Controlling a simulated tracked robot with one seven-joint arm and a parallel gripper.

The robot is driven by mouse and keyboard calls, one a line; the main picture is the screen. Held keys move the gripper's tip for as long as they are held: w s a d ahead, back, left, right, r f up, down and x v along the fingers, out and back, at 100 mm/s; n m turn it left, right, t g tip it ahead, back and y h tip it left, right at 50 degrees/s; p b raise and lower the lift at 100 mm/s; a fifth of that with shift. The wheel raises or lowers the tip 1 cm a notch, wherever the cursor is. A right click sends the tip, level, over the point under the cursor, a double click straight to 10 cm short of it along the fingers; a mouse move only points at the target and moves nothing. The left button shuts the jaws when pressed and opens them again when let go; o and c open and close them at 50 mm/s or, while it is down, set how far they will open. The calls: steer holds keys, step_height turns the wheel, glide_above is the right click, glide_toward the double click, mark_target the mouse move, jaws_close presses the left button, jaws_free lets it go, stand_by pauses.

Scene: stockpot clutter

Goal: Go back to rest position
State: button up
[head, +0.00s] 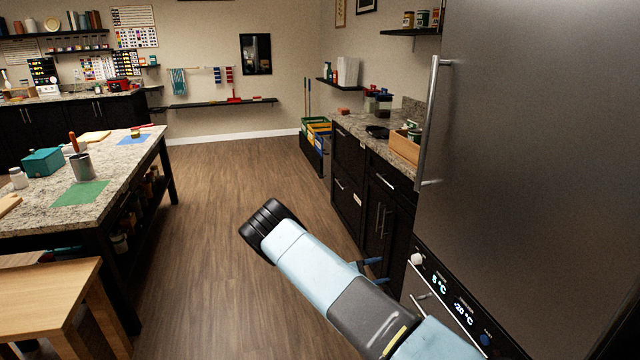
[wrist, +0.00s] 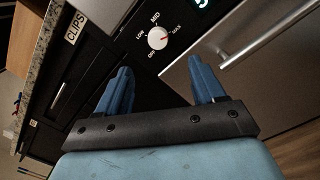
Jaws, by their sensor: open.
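My gripper (wrist: 160,88) shows in the wrist view with its two blue fingers spread wide apart and nothing between them. Beyond the fingers are a dark drawer front and a panel with a white dial (wrist: 158,38). In the head view my light-blue arm reaches in from the lower right, its black elbow end over the floor. Blue finger parts (head: 371,270) show just beyond the arm, in front of the dark cabinets. The rest of the gripper is hidden behind the arm.
A steel fridge (head: 540,150) with a vertical handle (head: 434,120) stands close at right. Dark cabinets (head: 372,190) with a granite counter run beyond it. A granite-topped island (head: 120,165) and wooden bench (head: 45,300) stand at left. The wood floor (head: 220,170) between is clear.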

steer(key=s+r+m+g+y, duration=0.25)
steer(key=s+r+y, duration=0.2)
steer(key=r, duration=0.75)
steer(key=s+d+r+m+g+y, duration=0.1)
steer(key=s+r+m+y, duration=0.4)
steer(key=r, duration=0.7)
steer(key=s+r+m+g+y, duration=0.25)
steer(key=s+r, duration=0.45)
steer(key=r, duration=0.4)
steer(key=s+a+r+m+t+y, duration=0.1)
steer(key=s+r+t+y, duration=0.1)
steer(key=s+r, duration=0.3)
steer(key=s+a+r+m+t+y, duration=0.1)
steer(key=s+r, duration=0.4)
steer(key=s, duration=0.7)
steer(key=s+a+r+m+t+y, duration=0.1)
steer(key=s+a+r+t+y, duration=0.2)
steer(key=s+r+t, duration=0.2)
steer(key=s, duration=0.3)
steer(key=shift+s+r, duration=0.25)
steer(key=shift+r, duration=0.1)
